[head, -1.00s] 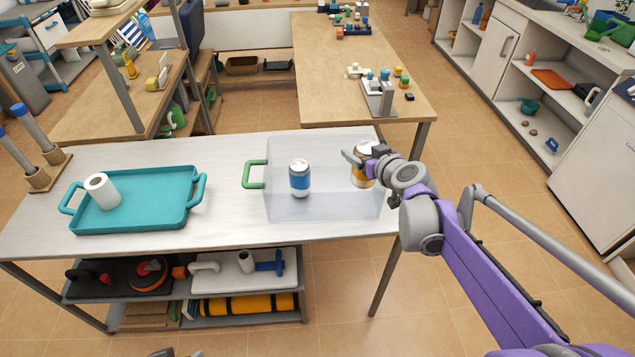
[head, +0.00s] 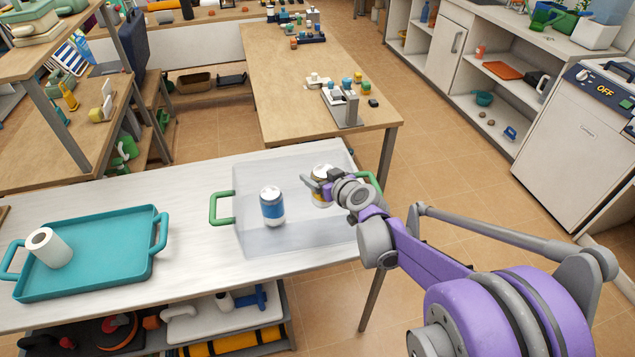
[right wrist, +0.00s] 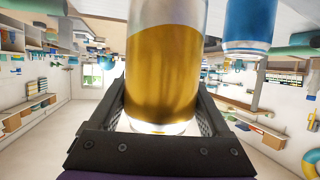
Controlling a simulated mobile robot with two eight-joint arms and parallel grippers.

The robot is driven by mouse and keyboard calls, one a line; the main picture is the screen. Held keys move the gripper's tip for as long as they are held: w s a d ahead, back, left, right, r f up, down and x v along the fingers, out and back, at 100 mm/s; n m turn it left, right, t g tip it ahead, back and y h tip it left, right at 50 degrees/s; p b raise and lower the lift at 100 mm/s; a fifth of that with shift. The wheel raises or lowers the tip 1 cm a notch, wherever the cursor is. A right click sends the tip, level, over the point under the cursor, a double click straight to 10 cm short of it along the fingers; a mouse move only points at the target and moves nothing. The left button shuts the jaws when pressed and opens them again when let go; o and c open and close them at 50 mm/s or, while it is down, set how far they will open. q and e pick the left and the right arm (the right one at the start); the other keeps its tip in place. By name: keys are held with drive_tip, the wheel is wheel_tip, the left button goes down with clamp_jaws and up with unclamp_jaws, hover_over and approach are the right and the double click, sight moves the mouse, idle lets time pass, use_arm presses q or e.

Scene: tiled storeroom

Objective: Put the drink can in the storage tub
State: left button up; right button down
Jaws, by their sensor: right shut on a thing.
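The storage tub is a clear box (head: 290,240) with green handles on the light table. My right gripper (head: 322,186) is at the right part of the tub and is shut on a gold drink can with a pale top (head: 319,196). In the right wrist view the gold can (right wrist: 165,70) stands between the fingers. The gripper partly hides it in the head view, and I cannot tell if it touches the tub floor. A blue and white can (head: 272,208) stands upright in the tub, left of the gold one, and shows in the right wrist view (right wrist: 248,25). My left gripper is out of view.
A teal tray (head: 130,268) with a white roll (head: 48,248) lies left of the tub, with bare table between them. A wooden table (head: 290,85) stands behind. A shelf with several items is under the front table. Tiled floor is clear at right.

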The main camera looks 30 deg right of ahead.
wheel_tip(320, 180, down, 2)
drive_tip(key=shift+f, duration=0.1)
drive_tip(key=shift+f+b, duration=0.5)
drive_tip(key=shift+f, duration=0.05)
unclamp_jaws()
drive_tip(key=shift+r, duration=0.1)
